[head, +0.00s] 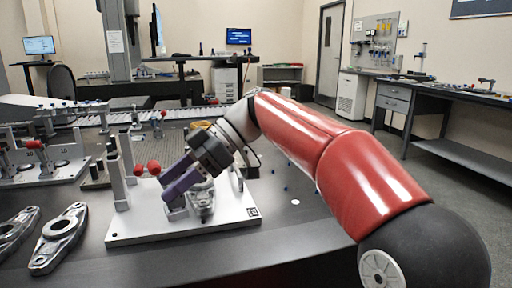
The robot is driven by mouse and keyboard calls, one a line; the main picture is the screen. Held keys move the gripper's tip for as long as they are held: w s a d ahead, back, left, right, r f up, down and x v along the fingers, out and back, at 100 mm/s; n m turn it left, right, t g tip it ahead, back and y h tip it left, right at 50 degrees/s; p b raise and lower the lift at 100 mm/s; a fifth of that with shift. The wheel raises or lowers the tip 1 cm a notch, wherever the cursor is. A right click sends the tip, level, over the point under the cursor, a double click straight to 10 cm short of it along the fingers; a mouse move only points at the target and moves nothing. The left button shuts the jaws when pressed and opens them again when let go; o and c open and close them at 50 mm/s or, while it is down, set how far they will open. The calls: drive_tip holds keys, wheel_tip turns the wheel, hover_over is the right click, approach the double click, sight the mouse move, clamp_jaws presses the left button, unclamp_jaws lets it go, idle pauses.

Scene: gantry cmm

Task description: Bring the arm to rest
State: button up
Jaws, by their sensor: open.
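My red and black arm reaches from the lower right of the head view to the left over a dark table. My gripper (182,188), with purple fingers, points down and left over a white fixture plate (150,232). Its fingers are open beside a small metal part (203,207) on that plate. Whether the fingers touch the part, I cannot tell. Red knobs (147,168) of a clamp stand just left of the fingers.
Two metal link parts (60,236) lie on the table at the left. Another fixture (40,165) with a red knob stands behind them. Grey posts rise near the plate. A workbench (440,95) and a door (330,50) are at the far right, with bare floor before them.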

drive_tip(key=s+d+f+m+t+h, duration=0.3)
drive_tip(key=s+d+f+m, duration=0.2)
drive_tip(key=d, duration=0.5)
drive_tip(key=s+d+f+m+t+h, duration=0.3)
drive_tip(key=s+d+f+m+t, duration=0.1)
drive_tip(key=d+f+m, duration=0.5)
drive_tip(key=s+d+f+m+t+h, duration=0.3)
drive_tip(key=d+f+m, duration=0.4)
drive_tip(key=d, duration=0.3)
drive_tip(key=s+m+h, duration=0.1)
drive_tip(key=s, duration=0.1)
drive_tip(key=shift+s+d+t, duration=0.35)
drive_tip(key=shift+s+t, duration=0.05)
drive_tip(key=shift+a, duration=0.1)
